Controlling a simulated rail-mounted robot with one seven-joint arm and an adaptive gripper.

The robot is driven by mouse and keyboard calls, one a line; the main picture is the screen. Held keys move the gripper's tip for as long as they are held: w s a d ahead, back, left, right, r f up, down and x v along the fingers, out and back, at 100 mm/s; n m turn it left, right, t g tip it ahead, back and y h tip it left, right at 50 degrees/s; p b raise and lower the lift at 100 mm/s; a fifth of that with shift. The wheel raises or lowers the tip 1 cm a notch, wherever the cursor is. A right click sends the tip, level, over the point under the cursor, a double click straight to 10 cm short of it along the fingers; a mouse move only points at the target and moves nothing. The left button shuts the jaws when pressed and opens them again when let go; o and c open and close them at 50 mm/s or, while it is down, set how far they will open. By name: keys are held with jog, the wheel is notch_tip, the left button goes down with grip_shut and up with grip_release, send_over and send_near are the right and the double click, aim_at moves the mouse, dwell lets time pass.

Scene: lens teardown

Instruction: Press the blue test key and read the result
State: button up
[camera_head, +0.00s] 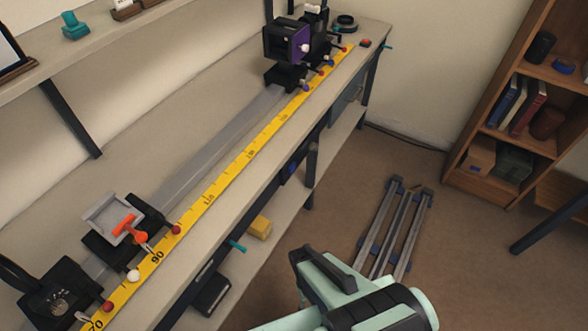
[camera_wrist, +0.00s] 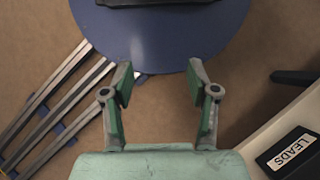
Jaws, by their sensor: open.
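I cannot make out a blue test key for certain in either view. A small dark-blue patch (camera_head: 291,168) shows under the front edge of the long bench in the head view, too small to identify. No readable result or display shows. My gripper (camera_wrist: 158,82) is open in the wrist view, with nothing between its fingers. It is over the floor area, apart from the bench. In the head view my pale green arm end shows at lower middle, in front of the bench, and its fingertips are not clear.
Folded tripod legs (camera_head: 398,232) lie on the floor. A bookcase (camera_head: 480,182) stands right. A LEADS label (camera_wrist: 290,152) shows at lower right.

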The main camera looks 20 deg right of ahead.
grip_shut()
dwell(1.1)
